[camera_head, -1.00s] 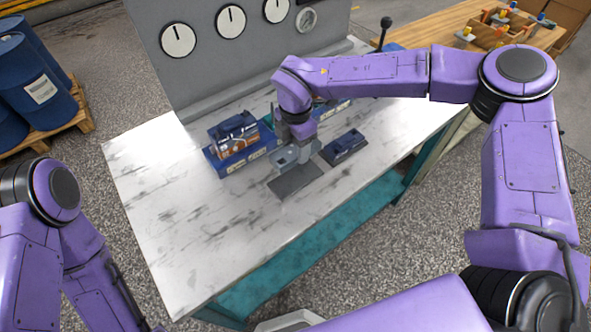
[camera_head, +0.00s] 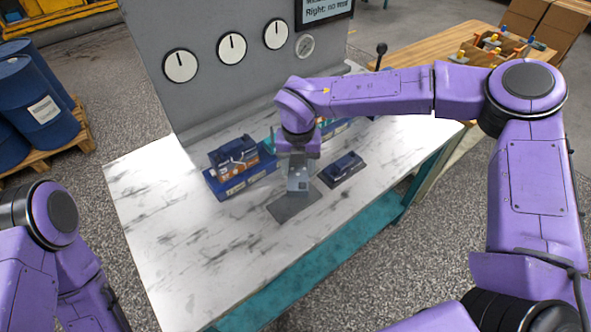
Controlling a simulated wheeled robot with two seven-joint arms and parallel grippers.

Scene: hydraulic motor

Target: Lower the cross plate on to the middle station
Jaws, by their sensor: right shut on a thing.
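My right gripper (camera_head: 298,157) points down over the bench, shut on a grey plate-like part (camera_head: 299,182), which I take to be the cross plate. The part appears tilted or seen edge-on, in front of and above a dark grey mat (camera_head: 292,208). I cannot tell whether it touches the mat. A blue station (camera_head: 230,186) with a dark blue, orange-labelled unit (camera_head: 236,156) stands left of the gripper. Other stations behind the gripper are mostly hidden by my right arm, so the middle one is not clear. My left gripper is out of view.
A small dark blue block (camera_head: 345,166) lies right of the gripper. A grey panel with dials (camera_head: 232,47) rises behind the marble-topped bench (camera_head: 170,235). The bench's left and front are clear. A wooden table (camera_head: 425,62) with a parts tray stands behind right.

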